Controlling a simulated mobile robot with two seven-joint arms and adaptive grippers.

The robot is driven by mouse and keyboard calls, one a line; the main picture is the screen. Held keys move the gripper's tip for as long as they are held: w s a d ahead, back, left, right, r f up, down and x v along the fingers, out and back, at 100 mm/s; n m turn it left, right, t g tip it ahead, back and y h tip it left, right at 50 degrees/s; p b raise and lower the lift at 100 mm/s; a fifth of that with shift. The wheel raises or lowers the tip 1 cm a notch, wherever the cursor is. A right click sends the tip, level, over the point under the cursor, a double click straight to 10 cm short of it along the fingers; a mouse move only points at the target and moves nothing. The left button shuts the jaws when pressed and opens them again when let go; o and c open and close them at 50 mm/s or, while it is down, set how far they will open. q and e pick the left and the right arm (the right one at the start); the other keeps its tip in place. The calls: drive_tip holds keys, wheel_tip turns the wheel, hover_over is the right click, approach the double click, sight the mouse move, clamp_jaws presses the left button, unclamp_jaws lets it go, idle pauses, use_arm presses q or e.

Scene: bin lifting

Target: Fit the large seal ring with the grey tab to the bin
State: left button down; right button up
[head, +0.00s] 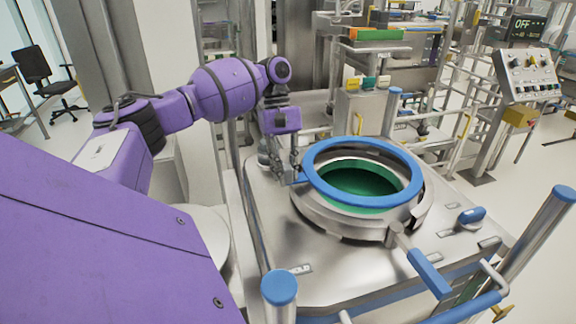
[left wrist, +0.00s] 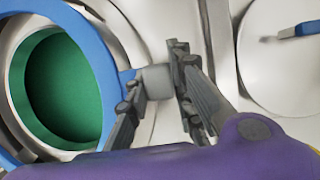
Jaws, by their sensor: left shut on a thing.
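The large blue seal ring (head: 365,143) is over the round mouth of the bin (head: 345,225), whose green inside (head: 360,182) shows through it. The ring looks a little above the metal collar and shifted toward the back; exact contact cannot be told. My left gripper (head: 289,174) is at the ring's left edge. In the left wrist view, the gripper (left wrist: 158,88) is shut on the grey tab (left wrist: 157,80), which joins the blue ring (left wrist: 97,52). My right gripper is not in view.
A blue-handled clamp lever (head: 428,272) sticks out at the collar's front right. A blue knob (head: 472,215) is on the metal top at right. Blue-capped posts (head: 279,290) stand at the front. A control panel (head: 526,75) is at the back right.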

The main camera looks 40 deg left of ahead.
use_arm(q)
wheel_tip(320, 180, down, 3)
drive_tip(key=shift+r+b, duration=0.15)
drive_tip(key=shift+b, duration=0.25)
drive_tip(key=shift+f+b, duration=0.9)
drive_tip(key=shift+f, duration=0.6)
drive_tip(key=shift+r+p, duration=0.4)
drive_tip(key=shift+r, duration=0.2)
drive_tip(key=shift+w, duration=0.1)
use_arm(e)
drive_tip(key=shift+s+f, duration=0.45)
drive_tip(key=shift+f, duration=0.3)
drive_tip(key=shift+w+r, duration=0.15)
